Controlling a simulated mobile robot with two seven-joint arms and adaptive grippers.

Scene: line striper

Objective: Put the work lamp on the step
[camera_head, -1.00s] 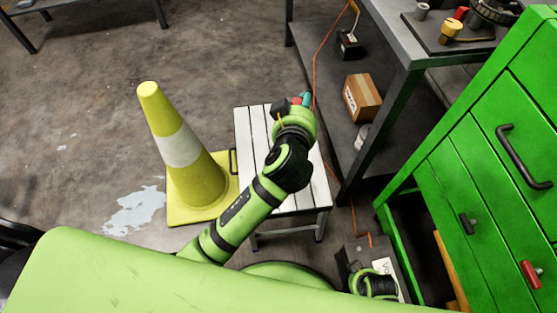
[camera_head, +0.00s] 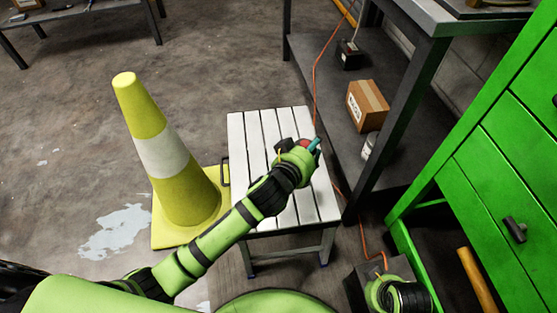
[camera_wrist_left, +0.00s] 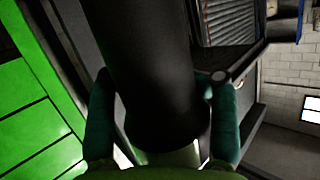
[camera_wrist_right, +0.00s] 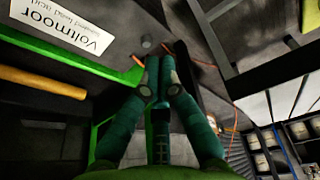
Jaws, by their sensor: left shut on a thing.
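The step (camera_head: 243,160) is a low stool with a white slatted top and grey legs, right of the yellow cone. My left arm reaches over it from the lower left. My left gripper (camera_head: 309,147) is over the right part of its top in the head view; height above the slats is hard to judge. It is shut on a thick black cylinder (camera_wrist_left: 150,60), apparently the work lamp, which fills the middle of the left wrist view. The lamp is mostly hidden by my wrist in the head view. My right gripper (camera_wrist_right: 162,82) is shut and empty, fingertips together.
A yellow cone (camera_head: 165,150) with a white band stands close left of the step. A dark workbench shelf (camera_head: 320,75) with a cardboard box (camera_head: 367,105) lies right of it. A green cabinet (camera_head: 490,190) stands farther right. An orange cord (camera_head: 314,75) runs down behind the step.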

